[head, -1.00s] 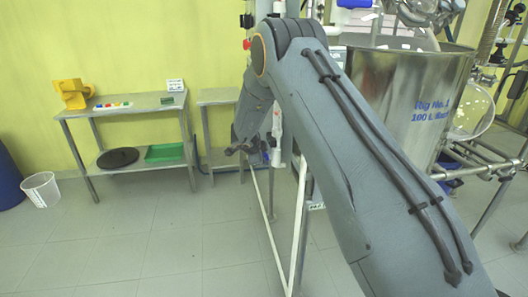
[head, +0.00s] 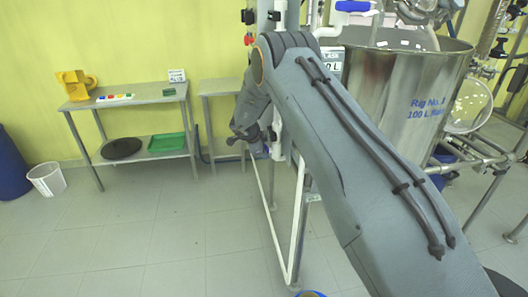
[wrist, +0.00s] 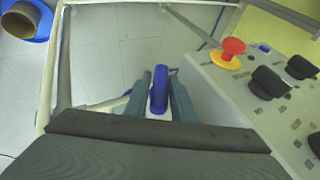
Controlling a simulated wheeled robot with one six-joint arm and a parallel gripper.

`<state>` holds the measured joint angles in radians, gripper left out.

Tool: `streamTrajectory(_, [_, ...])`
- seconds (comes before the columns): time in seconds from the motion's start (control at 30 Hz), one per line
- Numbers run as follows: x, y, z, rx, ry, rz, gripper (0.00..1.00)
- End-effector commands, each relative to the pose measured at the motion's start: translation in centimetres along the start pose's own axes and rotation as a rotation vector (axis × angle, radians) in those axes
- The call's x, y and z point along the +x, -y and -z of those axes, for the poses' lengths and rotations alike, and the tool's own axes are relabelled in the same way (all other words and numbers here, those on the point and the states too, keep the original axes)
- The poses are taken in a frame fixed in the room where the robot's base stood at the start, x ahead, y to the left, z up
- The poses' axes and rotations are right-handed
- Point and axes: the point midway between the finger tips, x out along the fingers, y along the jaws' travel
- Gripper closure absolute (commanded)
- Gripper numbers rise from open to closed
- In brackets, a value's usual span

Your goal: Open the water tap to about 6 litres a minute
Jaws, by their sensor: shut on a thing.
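The tap's blue lever handle (wrist: 159,90) stands between the two grey fingers of my gripper (wrist: 162,94) in the wrist view. The fingers are shut on it, one on each side. The handle points away from my wrist; the tap body below is mostly hidden. In the head view my gripper (head: 243,138) is small and dark, beside the white pipework left of my arm, and the handle there is hard to make out. No flow reading or water stream can be read.
A control panel (wrist: 228,90) with a red stop button (wrist: 232,48) and black knobs stands close right of my gripper. A blue-rimmed container (wrist: 38,28) is at upper left. A steel vessel (head: 400,95) stands right of my arm, a steel table (head: 140,105) left. Floor between is clear.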

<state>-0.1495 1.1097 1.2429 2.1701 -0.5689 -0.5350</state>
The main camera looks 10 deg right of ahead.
Motion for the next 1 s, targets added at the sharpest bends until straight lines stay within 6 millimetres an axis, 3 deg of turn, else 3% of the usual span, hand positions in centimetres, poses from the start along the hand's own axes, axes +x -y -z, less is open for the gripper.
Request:
streamTrajectory(0.17, [0.1, -0.1, 0.1, 0.0, -0.002, -0.002, 1.0])
streamTrajectory(0.2, [0.1, -0.1, 0.1, 0.0, -0.002, -0.002, 0.7])
streamTrajectory(0.27, [0.1, -0.1, 0.1, 0.0, -0.002, -0.002, 0.64])
streamTrajectory(0.63, [-0.5, 0.0, 0.0, 0.0, 0.0, 0.001, 0.64])
streamTrajectory(1.0, [-5.4, 0.0, 0.0, 0.0, 0.0, 0.001, 0.64])
